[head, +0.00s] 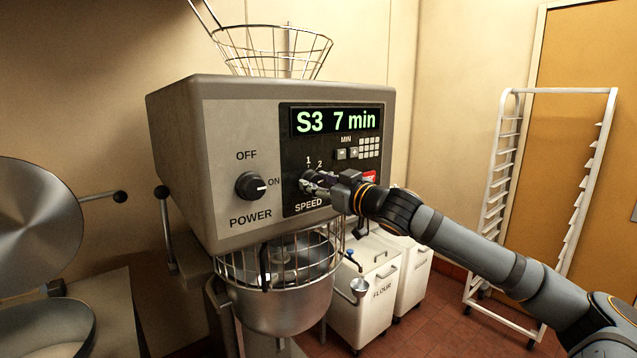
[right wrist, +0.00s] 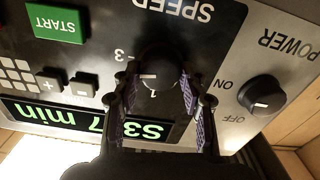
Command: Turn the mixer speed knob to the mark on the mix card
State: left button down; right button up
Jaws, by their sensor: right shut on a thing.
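The mixer's round black speed knob (head: 305,184) is on the black control panel above the SPEED label, with marks 1 and 2 showing above it. My right gripper (head: 318,186) is shut on the knob from the right and hides part of it. In the right wrist view, which shows the panel upside down, the two fingers (right wrist: 160,86) hold the dark knob (right wrist: 158,66) from both sides. A short white line shows on the knob, and a 3 is printed beside it. The display (head: 337,120) reads S3 7 min. No mix card is in view. My left gripper is not in view.
The power knob (head: 251,186) is left of the panel, its pointer toward ON. A green START button (right wrist: 57,22) is on the panel. The bowl (head: 285,305) with a wire guard hangs below. Flour (head: 366,290) and other bins and a white rack (head: 490,200) stand right.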

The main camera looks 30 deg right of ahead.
aim_at(307, 137)
jog(key=n, duration=0.6)
jog(key=shift+a+n+p, duration=0.1)
jog(key=shift+n+p, duration=0.2)
jog(key=shift+n, duration=0.1)
dwell(0.4)
jog(key=o, duration=1.1)
jog(key=shift+o, duration=0.2)
jog(key=shift+d+r, duration=0.2)
jog(key=shift+r, duration=0.35)
jog(key=r, duration=0.9)
jog(key=shift+a, duration=0.25)
jog(key=shift+f, duration=0.1)
